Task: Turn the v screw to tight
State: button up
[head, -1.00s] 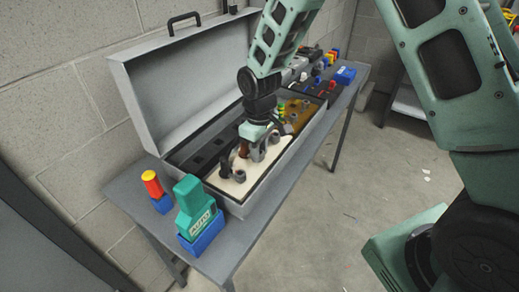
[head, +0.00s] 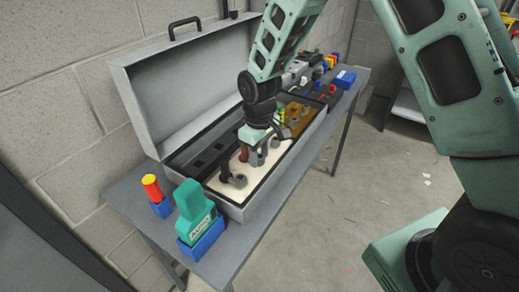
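My gripper (head: 258,155) points down over the open grey toolbox (head: 250,208), at the white panel (head: 226,188) inside it. Dark grey fittings stand on this panel; one (head: 238,181) is clear of the gripper at the near left. A brown upright piece (head: 243,154) shows just left of the gripper. I cannot tell which fitting is the v screw, as the parts are small and partly behind my gripper. Whether the fingers are open, shut or touching a fitting is too small to tell.
The box lid (head: 185,85) stands open against the wall. A green AUTO-labelled tool in a blue holder (head: 205,243) and a red-yellow piece (head: 152,188) stand on the table's near end. Coloured items, including a blue block (head: 345,78), crowd the far end.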

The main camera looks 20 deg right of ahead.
aim_at(260, 159)
notch_tip(260, 159, up, 17)
jog(key=b, duration=0.2)
jog(key=shift+r, duration=0.2)
dwell(0.5)
jog(key=s+a+f, duration=0.2)
jog(key=s+a, duration=0.1)
jog(key=s, duration=1)
jog(key=s+a+f+n, duration=0.1)
jog(key=s+a+f, duration=0.1)
jog(key=s, duration=1.1)
jog(key=shift+s+a+y, duration=0.3)
jog(key=shift+s+a, duration=0.1)
jog(key=shift+a, duration=0.15)
